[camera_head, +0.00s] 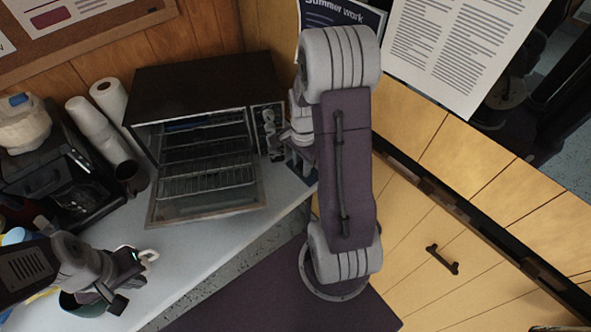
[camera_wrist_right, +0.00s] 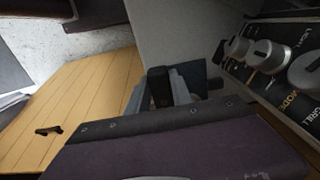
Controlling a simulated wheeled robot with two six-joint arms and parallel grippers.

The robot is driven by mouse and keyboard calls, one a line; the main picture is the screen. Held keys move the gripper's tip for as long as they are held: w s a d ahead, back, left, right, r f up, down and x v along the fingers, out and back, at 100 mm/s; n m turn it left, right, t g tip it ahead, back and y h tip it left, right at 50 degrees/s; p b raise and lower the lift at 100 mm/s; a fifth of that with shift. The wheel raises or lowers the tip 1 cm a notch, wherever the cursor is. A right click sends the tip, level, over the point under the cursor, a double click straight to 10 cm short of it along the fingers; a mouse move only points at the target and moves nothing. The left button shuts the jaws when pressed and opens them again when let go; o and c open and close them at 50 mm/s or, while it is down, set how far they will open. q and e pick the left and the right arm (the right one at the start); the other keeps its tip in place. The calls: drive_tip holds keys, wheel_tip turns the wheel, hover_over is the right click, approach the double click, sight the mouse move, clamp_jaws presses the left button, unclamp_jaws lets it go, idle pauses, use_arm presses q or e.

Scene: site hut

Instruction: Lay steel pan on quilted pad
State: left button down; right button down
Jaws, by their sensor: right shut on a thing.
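My right gripper (camera_wrist_right: 172,88) is shut on a dark blue-grey flat thing (camera_wrist_right: 205,78); only part of it shows, and I cannot tell whether it is the pan or the pad. It is beside the oven's knobs. In the head view my right arm hides most of this gripper, and a dark blue patch (camera_head: 299,170) shows under it. My left gripper (camera_head: 127,285) looks open over the near left of the counter, close to a white hooked shape (camera_head: 149,255). I cannot make out a steel pan or a quilted pad for certain.
A toaster oven (camera_head: 205,85) stands with its door down and its wire racks showing. Left of it are white paper rolls (camera_head: 92,120), a dark mug (camera_head: 131,178) and a black coffee machine (camera_head: 50,175). A teal bowl (camera_head: 80,304) is by my left gripper. The counter's (camera_head: 215,238) front strip is clear.

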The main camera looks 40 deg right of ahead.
drive_tip(key=w, duration=0.1)
drive_tip(key=w+f, duration=0.2)
drive_tip(key=shift+w+a, duration=0.15)
drive_tip(key=shift+a, duration=0.2)
wheel_tip(320, 180, down, 4)
drive_tip(key=shift+r+b, duration=0.2)
drive_tip(key=shift+b, duration=0.15)
drive_tip(key=shift+f, duration=0.2)
drive_tip(key=c, duration=1.6)
unclamp_jaws()
drive_tip(key=shift+f, duration=0.15)
drive_tip(key=o, duration=0.5)
drive_tip(key=shift+c, duration=0.2)
